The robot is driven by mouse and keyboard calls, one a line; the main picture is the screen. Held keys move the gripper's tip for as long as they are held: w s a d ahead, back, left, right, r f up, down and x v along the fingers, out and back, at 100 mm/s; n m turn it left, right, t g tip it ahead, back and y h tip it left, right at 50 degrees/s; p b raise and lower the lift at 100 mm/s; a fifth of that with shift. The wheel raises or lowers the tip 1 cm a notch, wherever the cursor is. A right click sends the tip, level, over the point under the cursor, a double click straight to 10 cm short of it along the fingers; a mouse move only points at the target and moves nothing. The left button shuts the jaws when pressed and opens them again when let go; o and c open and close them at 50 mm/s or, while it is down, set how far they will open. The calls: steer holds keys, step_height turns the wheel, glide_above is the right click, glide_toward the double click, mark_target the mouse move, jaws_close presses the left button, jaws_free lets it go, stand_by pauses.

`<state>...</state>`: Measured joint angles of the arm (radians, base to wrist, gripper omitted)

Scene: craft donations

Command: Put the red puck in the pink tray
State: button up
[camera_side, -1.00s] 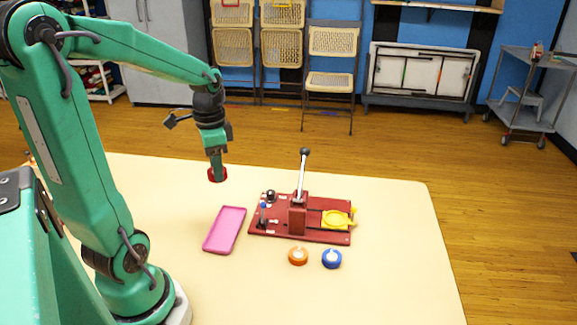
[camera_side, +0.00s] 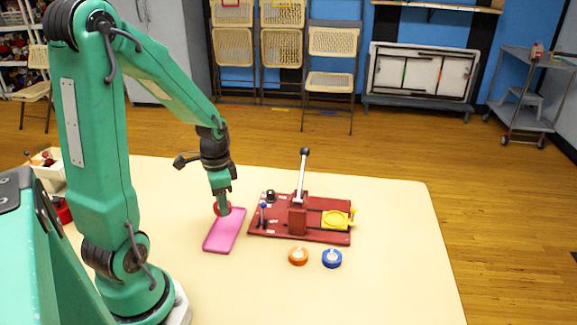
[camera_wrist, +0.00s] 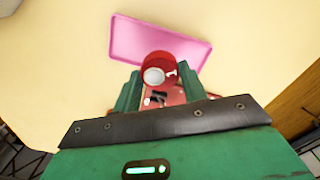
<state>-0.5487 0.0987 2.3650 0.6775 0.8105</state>
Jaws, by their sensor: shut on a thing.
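My gripper (camera_side: 223,208) is shut on the red puck (camera_side: 216,209), at the far end of the pink tray. In the wrist view the red puck (camera_wrist: 158,68) sits between the fingertips of my gripper (camera_wrist: 158,85), its pale round mark showing. The pink tray (camera_side: 225,235) lies flat on the table, and it also shows in the wrist view (camera_wrist: 125,40), with the puck overlapping its near edge there. I cannot tell whether the puck touches the tray.
A dark red press board (camera_side: 275,228) with an upright lever (camera_side: 303,175) and a yellow plate (camera_side: 337,219) stands right of the tray. An orange puck (camera_side: 298,256) and a blue puck (camera_side: 332,259) lie in front of it. The front of the table (camera_side: 390,285) is clear.

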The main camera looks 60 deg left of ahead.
steer(key=shift+f, duration=0.15)
steer(key=shift+f, duration=1.75)
steer(key=shift+f, duration=0.95)
steer(key=o, duration=0.9)
steer(key=shift+r, duration=0.2)
steer(key=shift+r, duration=3.6)
